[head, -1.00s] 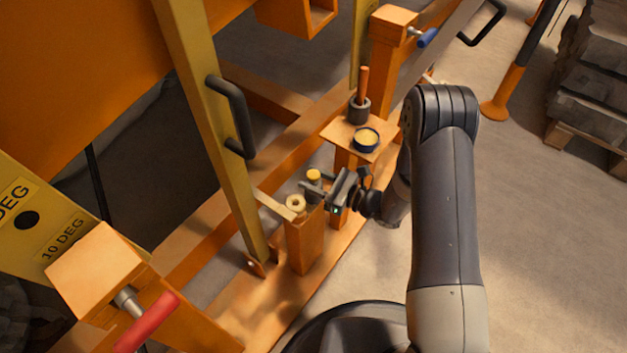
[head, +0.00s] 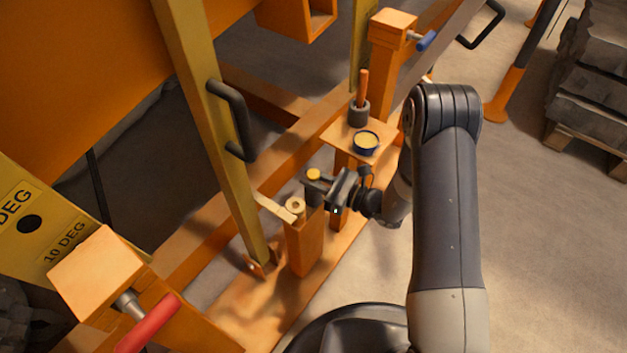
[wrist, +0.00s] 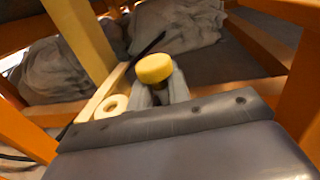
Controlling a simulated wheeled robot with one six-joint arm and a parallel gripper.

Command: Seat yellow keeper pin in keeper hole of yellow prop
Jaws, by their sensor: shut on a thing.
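My gripper (head: 316,184) is shut on the yellow keeper pin (head: 314,174), whose round yellow head shows above the fingers. In the wrist view the pin's head (wrist: 154,68) stands up between the fingertips, and its lower part is hidden. The gripper is just right of a short orange post (head: 305,245) topped by a pale ring (head: 295,205). The ring also shows in the wrist view (wrist: 112,105), left of the pin and apart from it. The yellow prop (head: 215,130) leans upright with a black handle, left of the post. Its keeper hole cannot be made out.
A small orange shelf (head: 340,131) behind the gripper holds a dark cup with a wooden-handled tool (head: 361,100) and a blue-rimmed tin (head: 366,142). A red-handled clamp (head: 150,322) is at the lower left.

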